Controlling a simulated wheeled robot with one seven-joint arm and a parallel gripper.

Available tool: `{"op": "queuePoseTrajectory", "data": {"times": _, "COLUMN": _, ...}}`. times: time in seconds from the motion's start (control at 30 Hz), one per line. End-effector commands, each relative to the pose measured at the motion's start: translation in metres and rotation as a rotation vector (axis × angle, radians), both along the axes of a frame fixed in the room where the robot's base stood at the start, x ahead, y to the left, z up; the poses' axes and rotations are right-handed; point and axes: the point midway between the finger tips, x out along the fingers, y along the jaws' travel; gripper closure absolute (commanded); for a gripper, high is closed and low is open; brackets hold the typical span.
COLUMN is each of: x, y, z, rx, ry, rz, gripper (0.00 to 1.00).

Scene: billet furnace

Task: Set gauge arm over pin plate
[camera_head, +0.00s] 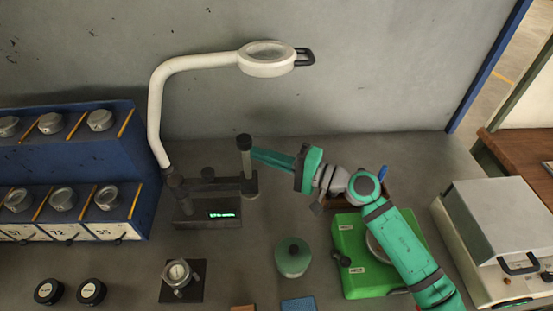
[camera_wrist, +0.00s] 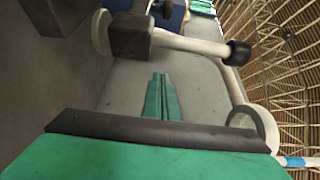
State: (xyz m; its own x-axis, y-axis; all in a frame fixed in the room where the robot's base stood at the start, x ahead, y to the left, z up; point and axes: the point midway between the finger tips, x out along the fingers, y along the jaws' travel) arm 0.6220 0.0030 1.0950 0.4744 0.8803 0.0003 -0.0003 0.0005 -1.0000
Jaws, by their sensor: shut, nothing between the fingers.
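The gauge stand (camera_head: 208,214) has a dark base with a lit green display. A dark horizontal arm (camera_head: 212,185) on it reaches right to an upright post with a black cap (camera_head: 245,141). In the wrist view the capped post (camera_wrist: 238,52) lies across the picture beyond my fingers. My gripper (camera_head: 255,154) is shut and empty, its green fingers pointing left beside the post; I cannot tell whether they touch it. The closed fingertips also show in the wrist view (camera_wrist: 161,76). A dark square plate (camera_head: 194,291) bearing a round metal piece lies in front of the stand; its pins cannot be made out.
A white magnifier lamp (camera_head: 155,110) arches over the stand. A blue rack (camera_head: 75,165) with metal billets stands left. Two black discs (camera_head: 70,292), a green weight (camera_head: 293,258), a green scale (camera_head: 352,275) and a grey box (camera_head: 500,225) stand around. Bare bench separates the plate and the weight.

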Motion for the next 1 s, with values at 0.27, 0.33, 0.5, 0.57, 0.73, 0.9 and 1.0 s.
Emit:
{"op": "queuePoseTrajectory", "data": {"times": 0.27, "x": -0.029, "y": 0.004, "z": 0.0, "rx": 0.0, "ry": -0.001, "rz": -0.001, "gripper": 1.0}}
{"op": "queuePoseTrajectory", "data": {"times": 0.33, "x": -0.034, "y": 0.005, "z": 0.0, "rx": 0.0, "ry": -0.001, "rz": 0.0, "gripper": 1.0}}
{"op": "queuePoseTrajectory", "data": {"times": 0.5, "x": -0.039, "y": 0.006, "z": 0.0, "rx": 0.0, "ry": -0.001, "rz": 0.001, "gripper": 1.0}}
{"op": "queuePoseTrajectory", "data": {"times": 0.57, "x": -0.04, "y": 0.006, "z": 0.0, "rx": 0.0, "ry": -0.001, "rz": 0.001, "gripper": 1.0}}
{"op": "queuePoseTrajectory", "data": {"times": 0.73, "x": -0.04, "y": 0.006, "z": 0.0, "rx": 0.0, "ry": -0.001, "rz": 0.001, "gripper": 1.0}}
{"op": "queuePoseTrajectory", "data": {"times": 0.9, "x": -0.04, "y": 0.008, "z": 0.0, "rx": -0.001, "ry": 0.0, "rz": 0.001, "gripper": 1.0}}
{"op": "queuePoseTrajectory", "data": {"times": 1.0, "x": -0.04, "y": 0.013, "z": -0.001, "rx": -0.004, "ry": 0.0, "rz": 0.001, "gripper": 1.0}}
